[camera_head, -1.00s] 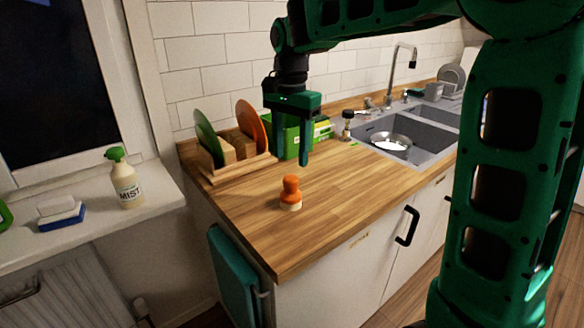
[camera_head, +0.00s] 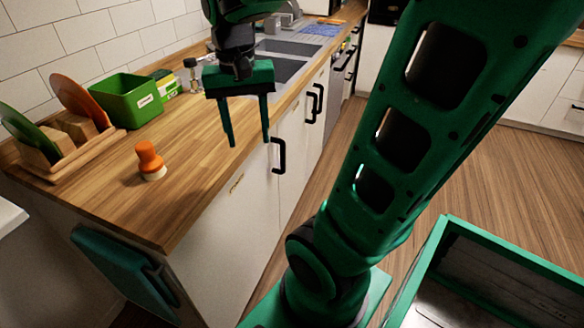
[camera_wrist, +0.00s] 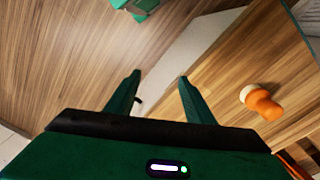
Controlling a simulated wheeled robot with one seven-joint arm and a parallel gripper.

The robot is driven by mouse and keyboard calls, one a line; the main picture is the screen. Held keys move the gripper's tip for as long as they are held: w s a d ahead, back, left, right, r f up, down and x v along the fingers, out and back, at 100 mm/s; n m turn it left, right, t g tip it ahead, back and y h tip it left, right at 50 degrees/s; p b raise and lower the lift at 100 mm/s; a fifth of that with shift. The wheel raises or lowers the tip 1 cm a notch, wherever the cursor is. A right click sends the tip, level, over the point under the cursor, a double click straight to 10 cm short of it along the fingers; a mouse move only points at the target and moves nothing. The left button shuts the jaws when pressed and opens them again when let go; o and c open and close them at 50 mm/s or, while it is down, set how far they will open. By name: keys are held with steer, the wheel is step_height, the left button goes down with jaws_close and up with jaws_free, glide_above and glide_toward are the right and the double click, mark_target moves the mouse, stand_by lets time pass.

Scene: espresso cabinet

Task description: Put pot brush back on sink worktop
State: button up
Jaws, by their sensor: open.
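The pot brush (camera_head: 150,160) has an orange grip and a pale bristle base. It stands upright on the wooden sink worktop (camera_head: 195,140), near the front left corner. In the wrist view the brush (camera_wrist: 260,102) is to the right of my fingers. My gripper (camera_head: 248,142) is open and empty, with its fingers pointing down. In the head view it is to the right of the brush, by the worktop's front edge. In the wrist view my gripper (camera_wrist: 157,76) has the cabinet front and floor below and between its fingers.
A plate rack (camera_head: 75,160) with a green and an orange plate stands at the back left. A green bin (camera_head: 128,100) and a soap bottle (camera_head: 192,75) stand behind. The sink (camera_head: 290,47) is farther back. The worktop around the brush is clear.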

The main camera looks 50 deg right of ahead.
steer(key=s+d+f+n, duration=0.2)
steer(key=s+f, duration=0.4)
steer(key=s, duration=0.5)
steer(key=shift+s+d+f+y, duration=0.25)
steer(key=shift+s+d+y, duration=0.15)
steer(key=shift+d, duration=0.05)
